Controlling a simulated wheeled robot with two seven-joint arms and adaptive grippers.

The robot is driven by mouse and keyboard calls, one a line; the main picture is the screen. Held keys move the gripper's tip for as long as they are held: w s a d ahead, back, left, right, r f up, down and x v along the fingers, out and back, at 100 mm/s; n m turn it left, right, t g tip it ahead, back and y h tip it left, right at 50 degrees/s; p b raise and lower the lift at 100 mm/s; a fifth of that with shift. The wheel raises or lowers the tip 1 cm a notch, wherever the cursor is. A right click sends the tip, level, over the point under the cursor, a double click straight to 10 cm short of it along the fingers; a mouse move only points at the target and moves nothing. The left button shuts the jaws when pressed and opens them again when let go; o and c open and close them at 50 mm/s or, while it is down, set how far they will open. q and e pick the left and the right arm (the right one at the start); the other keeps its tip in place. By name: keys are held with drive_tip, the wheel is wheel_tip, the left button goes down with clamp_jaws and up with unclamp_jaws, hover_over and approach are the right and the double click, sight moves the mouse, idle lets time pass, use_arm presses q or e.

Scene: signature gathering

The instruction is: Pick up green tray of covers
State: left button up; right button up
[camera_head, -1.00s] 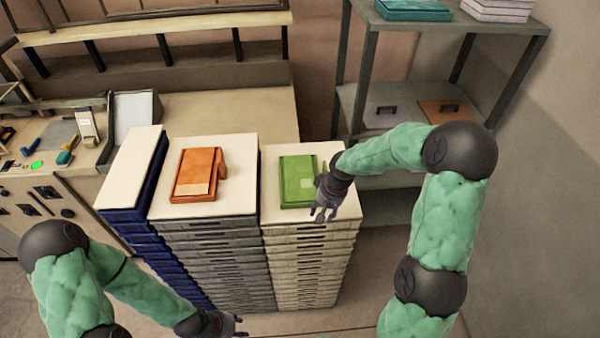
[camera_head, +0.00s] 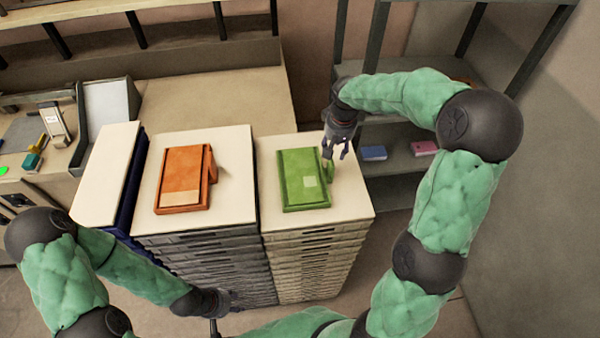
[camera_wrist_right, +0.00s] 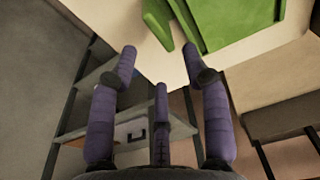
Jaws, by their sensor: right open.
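An orange tray (camera_head: 184,178) lies on the middle stack (camera_head: 235,205), left of the green one. A third stack with a white top (camera_head: 108,180) stands further left. A shelf rack (camera_head: 400,155) with blue and pink items stands behind on the right.

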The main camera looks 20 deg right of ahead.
sight(332, 164)
wheel_tip(332, 164, down, 8)
drive_tip(key=shift+a+f+p, duration=0.1)
drive_tip(key=shift+a+p, duration=0.05)
drive_tip(key=shift+p, duration=0.45)
drive_tip(key=shift+w+f, duration=0.15)
drive_tip(key=shift+f, duration=0.2)
clamp_jaws()
